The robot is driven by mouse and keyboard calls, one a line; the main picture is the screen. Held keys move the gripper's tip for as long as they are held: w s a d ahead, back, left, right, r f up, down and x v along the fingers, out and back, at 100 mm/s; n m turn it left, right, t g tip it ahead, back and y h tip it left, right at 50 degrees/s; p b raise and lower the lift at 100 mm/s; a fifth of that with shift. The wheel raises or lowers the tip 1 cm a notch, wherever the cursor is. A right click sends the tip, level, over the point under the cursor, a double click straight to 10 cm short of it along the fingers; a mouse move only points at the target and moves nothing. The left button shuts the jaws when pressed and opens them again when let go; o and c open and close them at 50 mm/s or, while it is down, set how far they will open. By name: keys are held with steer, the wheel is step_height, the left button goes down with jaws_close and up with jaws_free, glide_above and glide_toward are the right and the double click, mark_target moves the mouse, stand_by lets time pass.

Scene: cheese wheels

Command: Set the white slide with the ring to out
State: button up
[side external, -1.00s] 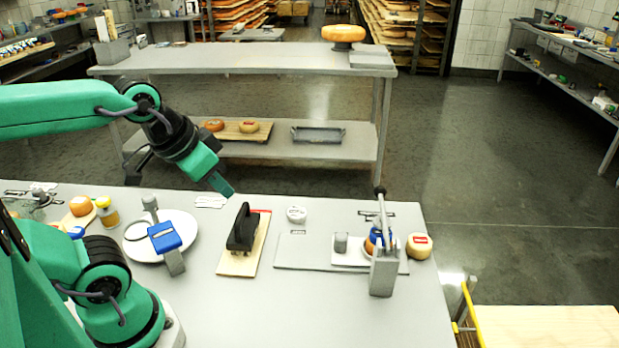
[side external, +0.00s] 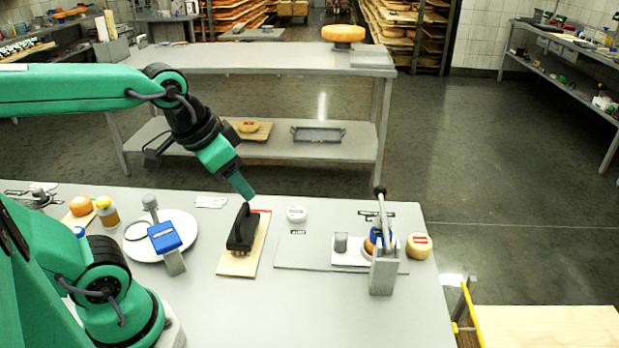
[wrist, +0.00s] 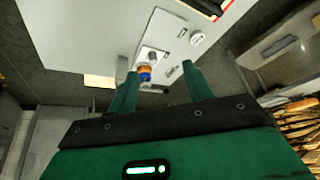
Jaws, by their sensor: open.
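A white slide (side external: 347,264) lies on the grey base plate (side external: 300,259) at the right of the table. A grey upright piece (side external: 341,242) stands at its left; I cannot make out a ring clearly. A small cheese (side external: 370,246) with a blue top sits at its right end, partly hidden by the lever press (side external: 384,272). My gripper (side external: 247,193) is above the table, left of the slide and apart from it. In the wrist view my gripper (wrist: 160,84) shows two spread fingers with nothing held; the blue-topped cheese (wrist: 144,76) appears beyond them.
A black-handled tool (side external: 242,232) on a wooden board stands below my gripper. A red-labelled cheese (side external: 419,246) sits right of the press. A round white plate (side external: 187,222) is at left. The front of the table is clear.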

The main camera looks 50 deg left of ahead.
steer(key=w+d+f+m+g, duration=0.1)
steer(key=w+m+g, duration=0.15)
steer(key=w, duration=0.45)
steer(key=m+g, duration=0.3)
steer(key=m, duration=0.4)
glide_above(341, 235)
steer(key=shift+t, duration=0.25)
step_height(341, 235, down, 14)
steer(key=shift+s+r, duration=0.1)
steer(key=shift+s, duration=0.05)
steer(key=shift+f+m, duration=0.25)
steer(key=shift+f, duration=0.15)
steer(key=shift+f, duration=3.75)
